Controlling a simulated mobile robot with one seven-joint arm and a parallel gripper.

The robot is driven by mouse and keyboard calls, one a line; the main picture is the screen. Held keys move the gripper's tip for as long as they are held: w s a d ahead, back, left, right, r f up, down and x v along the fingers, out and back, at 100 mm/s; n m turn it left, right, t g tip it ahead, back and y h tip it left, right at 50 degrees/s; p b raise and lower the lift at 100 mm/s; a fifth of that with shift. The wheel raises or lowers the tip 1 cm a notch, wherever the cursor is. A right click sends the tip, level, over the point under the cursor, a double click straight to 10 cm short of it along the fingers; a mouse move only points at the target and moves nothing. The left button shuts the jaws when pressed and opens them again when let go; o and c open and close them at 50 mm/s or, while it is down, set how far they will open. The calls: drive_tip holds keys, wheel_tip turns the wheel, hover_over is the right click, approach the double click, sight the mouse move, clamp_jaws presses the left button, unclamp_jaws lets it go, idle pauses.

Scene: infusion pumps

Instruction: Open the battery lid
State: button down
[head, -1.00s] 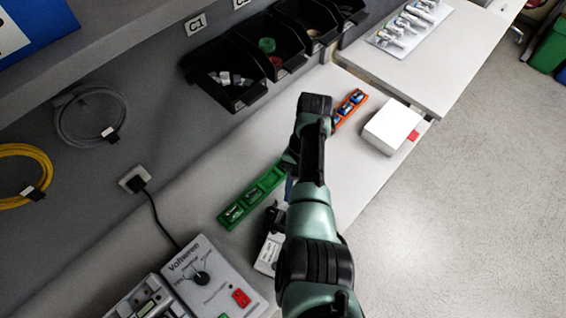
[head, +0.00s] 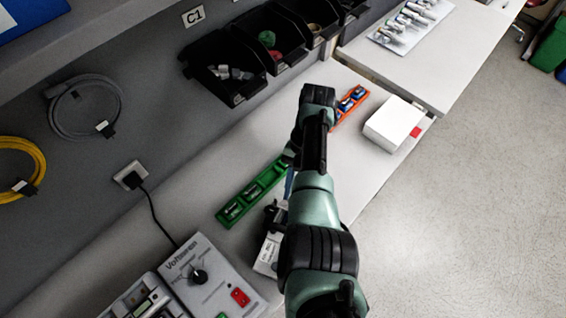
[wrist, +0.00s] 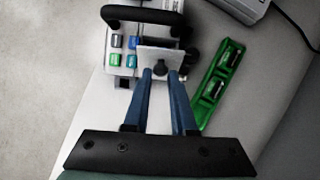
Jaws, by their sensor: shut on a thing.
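The infusion pump (wrist: 122,40) shows at the top of the wrist view, with a black handle and several coloured buttons. In the head view it (head: 268,252) is mostly hidden behind my arm. In the head view only a bit of blue finger shows beside my arm.
A green tray (head: 224,217) with batteries lies next to the pump. An orange tray (head: 338,122) and a white box (head: 393,125) are farther along the bench. Black bins (head: 235,92) hang on the wall.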

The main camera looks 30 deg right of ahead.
drive_tip(key=shift+s+f+b, duration=0.1)
drive_tip(key=shift+f+b, duration=0.2)
drive_tip(key=shift+b, duration=0.4)
drive_tip(key=shift+g+y+b, duration=0.3)
drive_tip(key=shift+b, duration=0.1)
drive_tip(key=shift+r, duration=0.2)
drive_tip(key=shift+d+f+b, duration=0.1)
drive_tip(key=shift+d+b, duration=0.05)
drive_tip(key=shift+b, duration=0.5)
drive_tip(key=shift+g+y, duration=0.3)
drive_tip(key=shift+b, duration=0.75)
drive_tip(key=shift+g+y+b, duration=0.3)
drive_tip(key=shift+b, duration=0.05)
drive_tip(key=shift+b, duration=0.7)
drive_tip(key=shift+b, duration=0.85)
